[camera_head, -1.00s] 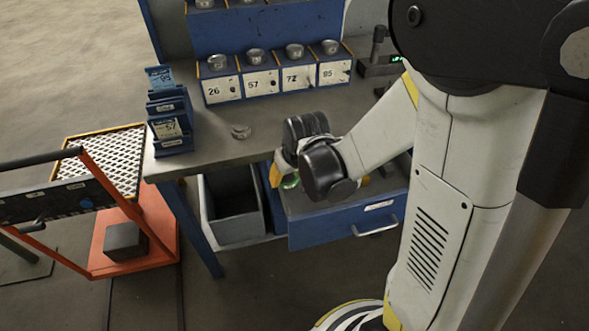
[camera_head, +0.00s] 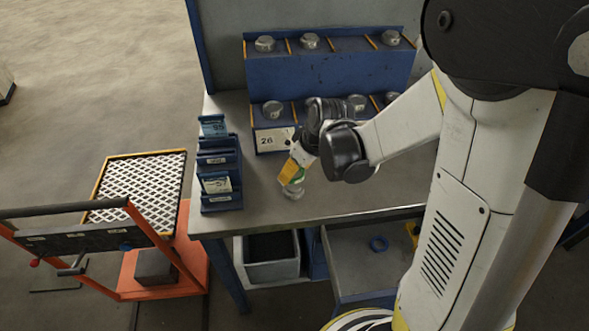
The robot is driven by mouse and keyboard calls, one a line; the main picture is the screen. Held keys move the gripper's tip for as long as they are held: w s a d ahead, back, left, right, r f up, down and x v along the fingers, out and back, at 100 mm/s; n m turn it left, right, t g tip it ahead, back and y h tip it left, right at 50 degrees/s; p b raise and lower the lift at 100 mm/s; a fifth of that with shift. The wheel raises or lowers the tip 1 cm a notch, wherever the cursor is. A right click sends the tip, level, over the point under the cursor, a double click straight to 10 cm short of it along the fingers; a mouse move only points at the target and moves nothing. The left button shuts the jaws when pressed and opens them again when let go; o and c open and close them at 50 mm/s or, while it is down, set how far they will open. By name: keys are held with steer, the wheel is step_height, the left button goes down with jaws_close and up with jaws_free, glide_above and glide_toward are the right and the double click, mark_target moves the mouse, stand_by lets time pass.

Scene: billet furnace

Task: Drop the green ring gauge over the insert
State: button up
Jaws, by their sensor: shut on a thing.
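The metal insert (camera_head: 293,191) stands on the grey bench top near its front edge. My gripper (camera_head: 291,176) points down just above it, with a yellow part facing the camera. The gripper is shut on the green ring gauge (camera_head: 300,172), of which only a small green patch shows beside the fingers. The ring appears over or very close to the top of the insert. I cannot tell whether it touches the insert or is around it, as the fingers hide most of it.
A blue card rack (camera_head: 219,175) stands left of the insert. A blue shelf (camera_head: 320,80) with several metal pieces stands behind. An orange cart (camera_head: 190,262) is at left.

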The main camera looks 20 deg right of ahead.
mark_target(293, 186)
steer(key=shift+f+b, duration=1.45)
steer(key=shift+f, duration=0.8)
steer(key=shift+f+b, duration=0.6)
steer(key=shift+b, duration=0.15)
steer(key=o, duration=0.9)
steer(key=shift+c, duration=0.2)
steer(key=p+v, duration=0.8)
steer(key=v, duration=0.3)
